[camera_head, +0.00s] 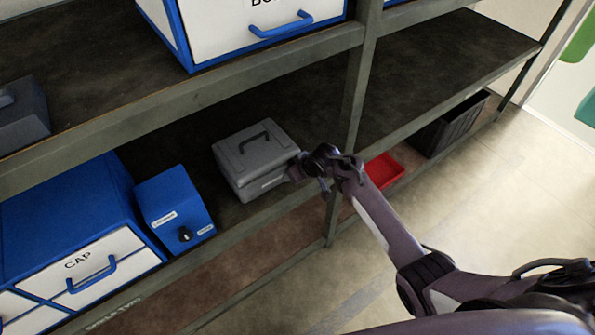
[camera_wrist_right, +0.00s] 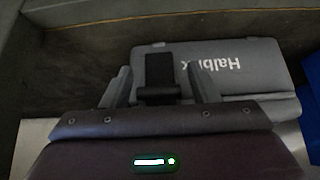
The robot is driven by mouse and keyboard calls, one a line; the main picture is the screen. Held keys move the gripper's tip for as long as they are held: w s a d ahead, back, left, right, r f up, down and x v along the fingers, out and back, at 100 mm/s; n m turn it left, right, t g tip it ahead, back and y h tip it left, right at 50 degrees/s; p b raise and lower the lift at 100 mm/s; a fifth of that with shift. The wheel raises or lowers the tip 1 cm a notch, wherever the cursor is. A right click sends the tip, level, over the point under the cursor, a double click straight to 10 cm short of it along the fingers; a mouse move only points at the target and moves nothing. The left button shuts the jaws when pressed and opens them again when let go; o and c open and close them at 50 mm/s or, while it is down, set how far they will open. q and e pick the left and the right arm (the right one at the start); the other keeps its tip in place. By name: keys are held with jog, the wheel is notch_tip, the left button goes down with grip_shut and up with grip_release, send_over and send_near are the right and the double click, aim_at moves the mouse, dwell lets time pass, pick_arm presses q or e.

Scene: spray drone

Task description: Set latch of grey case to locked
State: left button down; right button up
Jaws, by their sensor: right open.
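The grey case (camera_head: 245,158) stands on the lower shelf in the head view, with a dark carrying handle (camera_head: 254,137) on its lid. Its near side shows in the right wrist view (camera_wrist_right: 245,62), with upside-down white lettering partly covered by a dark latch (camera_wrist_right: 160,75). My right gripper (camera_head: 298,168) is at the case's right front side. In the right wrist view its fingers (camera_wrist_right: 160,88) are apart, one on each side of the latch. I cannot tell whether they touch it, nor the latch's exact setting. My left gripper is not in view.
A blue box with a knob (camera_head: 186,234) and a blue drawer cabinet (camera_head: 70,220) stand left of the case. A shelf post (camera_head: 356,90) rises right of it. A red tray (camera_head: 383,170) and a black crate (camera_head: 450,123) lie beyond. The upper shelf overhangs behind.

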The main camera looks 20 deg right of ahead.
jog(key=p+v, duration=0.1)
jog(key=v, duration=0.6)
jog(key=shift+s+r, duration=0.15)
jog(key=shift+r, duration=0.15)
jog(key=s+f+m+g, duration=0.1)
jog(key=s+f+g, duration=0.1)
jog(key=s+f, duration=0.95)
jog(key=s+f+m+g, duration=0.1)
jog(key=s+f, duration=0.7)
jog(key=f, duration=0.7)
jog(key=s+d+f, duration=0.1)
jog(key=s+f, duration=0.3)
jog(key=s, duration=0.5)
jog(key=s+d+f+g+h, duration=0.1)
jog(key=s+f, duration=0.3)
jog(key=s, duration=0.6)
jog(key=s+d+f+g+h, duration=0.1)
jog(key=s+d+f, duration=0.2)
jog(key=s, duration=0.7)
jog(key=shift+f, duration=0.7)
